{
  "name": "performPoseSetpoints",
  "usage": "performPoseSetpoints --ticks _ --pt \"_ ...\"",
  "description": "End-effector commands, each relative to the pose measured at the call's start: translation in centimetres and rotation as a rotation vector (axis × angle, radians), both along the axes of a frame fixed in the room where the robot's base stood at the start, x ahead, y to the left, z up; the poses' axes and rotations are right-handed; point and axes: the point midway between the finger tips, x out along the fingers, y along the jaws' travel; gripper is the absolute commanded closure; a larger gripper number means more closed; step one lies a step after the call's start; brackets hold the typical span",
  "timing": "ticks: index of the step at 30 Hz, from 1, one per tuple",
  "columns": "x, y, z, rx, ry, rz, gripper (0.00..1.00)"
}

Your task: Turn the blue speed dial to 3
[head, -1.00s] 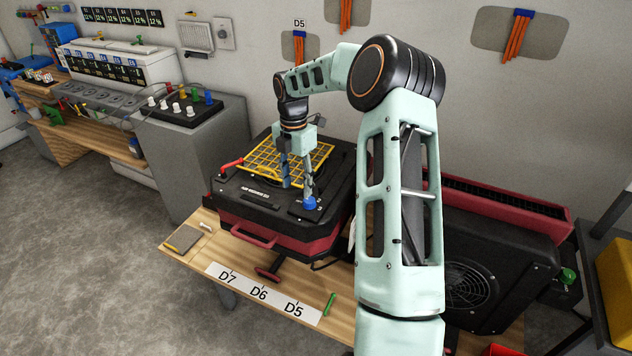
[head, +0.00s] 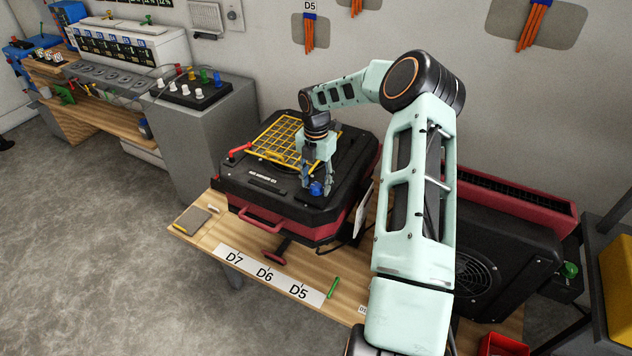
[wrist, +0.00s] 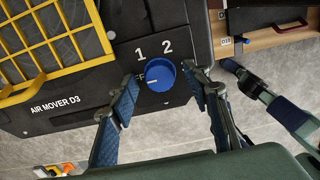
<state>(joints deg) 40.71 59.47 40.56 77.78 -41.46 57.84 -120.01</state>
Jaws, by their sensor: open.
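The blue speed dial (wrist: 160,75) sits on the black top of the air mover (wrist: 38,128), labelled AIR MOVER D3. Its white pointer line points left, toward a partly hidden label ending in F. The numbers 1 and 2 show above it; no 3 is visible. My gripper (wrist: 163,84) is open, with one finger on each side of the dial in the wrist view. Small gaps seem to remain, but contact is hard to judge. In the head view, my gripper (head: 315,178) is over the dial (head: 317,189) at the machine's front right corner.
A yellow wire grille (head: 272,138) lies left of the dial. A red-tipped lever (head: 238,150) is at the machine's left. The wooden table (head: 190,240) carries D7, D6 and D5 labels (head: 264,274) and a green marker (head: 333,288). A black fan unit (head: 500,255) stands right.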

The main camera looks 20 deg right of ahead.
Motion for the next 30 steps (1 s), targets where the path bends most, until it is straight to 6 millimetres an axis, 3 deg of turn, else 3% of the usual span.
performPoseSetpoints --ticks 10,21,30 --pt "0.01 0.02 -0.39 0.001 -0.001 0.0 0.57" --pt "0.01 0.02 -0.36 0.001 -0.001 0.0 0.98" --pt "0.01 0.03 -0.4 0.001 -0.001 -0.04 0.98"
